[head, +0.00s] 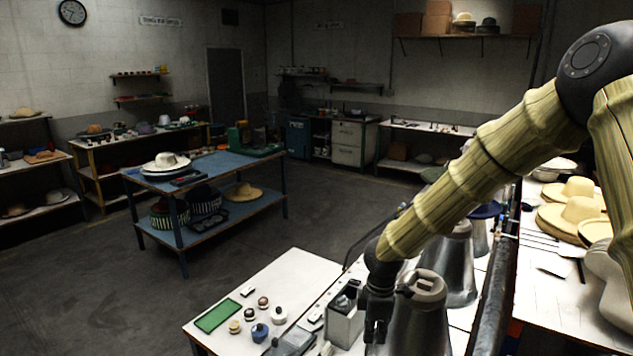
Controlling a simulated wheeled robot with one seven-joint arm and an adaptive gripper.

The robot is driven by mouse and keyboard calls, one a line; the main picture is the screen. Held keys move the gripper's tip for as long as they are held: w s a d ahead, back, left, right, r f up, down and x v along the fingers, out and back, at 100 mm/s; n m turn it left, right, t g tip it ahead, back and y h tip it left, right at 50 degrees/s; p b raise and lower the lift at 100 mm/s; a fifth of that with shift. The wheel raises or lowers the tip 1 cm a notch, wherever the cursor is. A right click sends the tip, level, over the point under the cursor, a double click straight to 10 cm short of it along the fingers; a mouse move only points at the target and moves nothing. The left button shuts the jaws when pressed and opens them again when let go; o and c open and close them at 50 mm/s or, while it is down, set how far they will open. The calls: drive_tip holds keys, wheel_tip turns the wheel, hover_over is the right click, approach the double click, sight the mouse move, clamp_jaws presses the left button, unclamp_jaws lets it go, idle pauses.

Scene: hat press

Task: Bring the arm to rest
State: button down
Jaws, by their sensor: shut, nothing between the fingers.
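My arm reaches in from the right of the head view, in yellowish ribbed sleeves with dark joints. My gripper (375,332) hangs down at its end, dark and pointing at the floor, with its fingers shut and nothing between them. It is above the front white-topped table, between a grey metal box (344,318) on its left and a large metal cone (418,318) on its right. I cannot tell whether the gripper touches either one.
More metal cones (456,262) stand behind. The white table (262,287) holds a green mat (217,315) and several small knobs. Hats and tools lie on the right bench (535,300). A blue table (225,168) with hats stands further back. The floor (90,290) at left is clear.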

drive_tip(key=s+a+f+m+g+y, duration=0.1)
drive_tip(key=s+f+m+y, duration=0.2)
drive_tip(key=s+f+m, duration=1.1)
drive_tip(key=s+d+f+m+h, duration=0.1)
drive_tip(key=s+d+f, duration=0.2)
drive_tip(key=s+f, duration=0.35)
drive_tip(key=s+d+f+m+t+h, duration=0.1)
drive_tip(key=s+d+f, duration=0.25)
drive_tip(key=s, duration=0.65)
drive_tip(key=s+d+f+m+h, duration=0.1)
drive_tip(key=s+d+f, duration=0.2)
drive_tip(key=s+f, duration=0.4)
wheel_tip(320, 180, down, 8)
drive_tip(key=b, duration=0.8)
drive_tip(key=shift+s+b, duration=0.3)
drive_tip(key=shift+b, duration=0.1)
drive_tip(key=shift+r, duration=0.15)
